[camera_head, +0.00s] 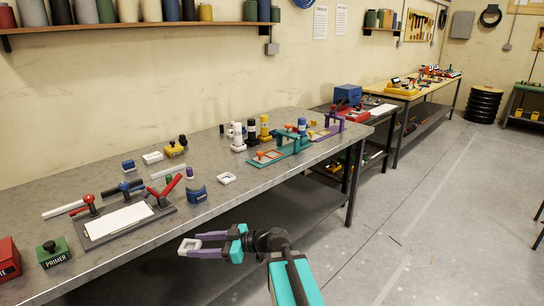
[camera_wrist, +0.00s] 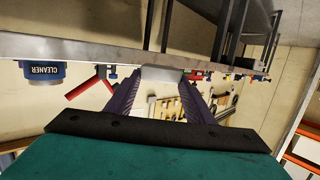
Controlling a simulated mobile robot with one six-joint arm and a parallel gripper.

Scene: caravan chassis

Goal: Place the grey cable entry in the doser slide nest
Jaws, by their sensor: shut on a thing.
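In the wrist view the cable entry (camera_wrist: 163,75) shows edge-on between the fingertips. A teal fixture (camera_head: 292,150) with an orange square part and a teal upright stands towards the bench's right end. A purple fixture (camera_head: 327,131) stands beyond it. I cannot tell which one bears the doser slide nest.
The floor at right (camera_head: 400,220) is open.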

